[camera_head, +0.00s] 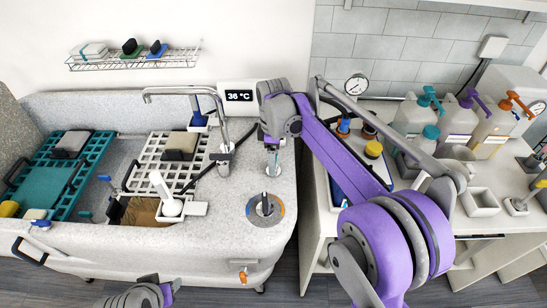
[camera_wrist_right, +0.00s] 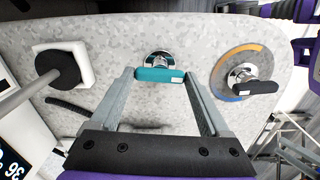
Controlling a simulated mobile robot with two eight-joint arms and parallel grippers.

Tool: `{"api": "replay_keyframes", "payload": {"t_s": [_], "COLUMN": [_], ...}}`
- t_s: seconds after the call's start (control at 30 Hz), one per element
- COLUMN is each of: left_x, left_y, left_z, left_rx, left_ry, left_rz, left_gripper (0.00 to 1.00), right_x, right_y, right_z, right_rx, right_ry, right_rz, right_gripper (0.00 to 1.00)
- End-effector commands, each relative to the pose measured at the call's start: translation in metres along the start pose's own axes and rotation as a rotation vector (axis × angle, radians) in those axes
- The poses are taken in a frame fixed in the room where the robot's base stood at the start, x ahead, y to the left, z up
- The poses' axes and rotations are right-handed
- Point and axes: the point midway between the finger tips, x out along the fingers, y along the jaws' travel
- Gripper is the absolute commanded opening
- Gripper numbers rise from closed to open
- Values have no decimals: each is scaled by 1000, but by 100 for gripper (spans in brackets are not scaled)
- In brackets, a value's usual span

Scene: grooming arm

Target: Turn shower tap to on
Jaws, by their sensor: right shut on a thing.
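The shower tap has a teal lever handle (camera_wrist_right: 160,75) on a round chrome base (camera_wrist_right: 158,58), set in the speckled tub deck. In the head view the tap's chrome base (camera_head: 273,171) shows just below my right gripper (camera_head: 272,148). In the right wrist view, my right gripper (camera_wrist_right: 160,76) has one finger at each end of the teal handle and is shut on it. The handle lies crosswise between the fingertips. Part of my left arm shows at the bottom edge of the head view; its gripper fingers are out of view.
A dial with a dark lever (camera_head: 265,205) and blue-orange ring stands close to the tap. A curved faucet (camera_head: 222,140) and a white-handled brush (camera_head: 165,190) are to the left. A display (camera_head: 238,96) reads 36 °C. Bottles (camera_head: 455,120) crowd the right counter.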

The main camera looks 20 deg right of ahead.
Motion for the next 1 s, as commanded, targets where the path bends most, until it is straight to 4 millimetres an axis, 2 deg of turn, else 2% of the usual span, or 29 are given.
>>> {"api": "replay_keyframes", "payload": {"t_s": [0.3,0.8,0.83,0.9,1.0], "left_x": [0,0,0,0,0], "left_y": [0,0,0,0,0], "left_z": [0,0,0,0,0], "left_rx": [0,0,0,0,0], "left_ry": [0,0,0,0,0], "left_rz": [0,0,0,0,0], "left_gripper": [50,50,50,50,50], "right_x": [0,-1,-1,0,0], "right_y": [0,0,0,0,0], "right_z": [0,0,0,0,0], "right_rx": [-101,-116,-116,-116,-115], "right_ry": [0,0,0,0,0], "right_rz": [1,1,1,1,1], "right_gripper": [24,24,85,98,100]}}
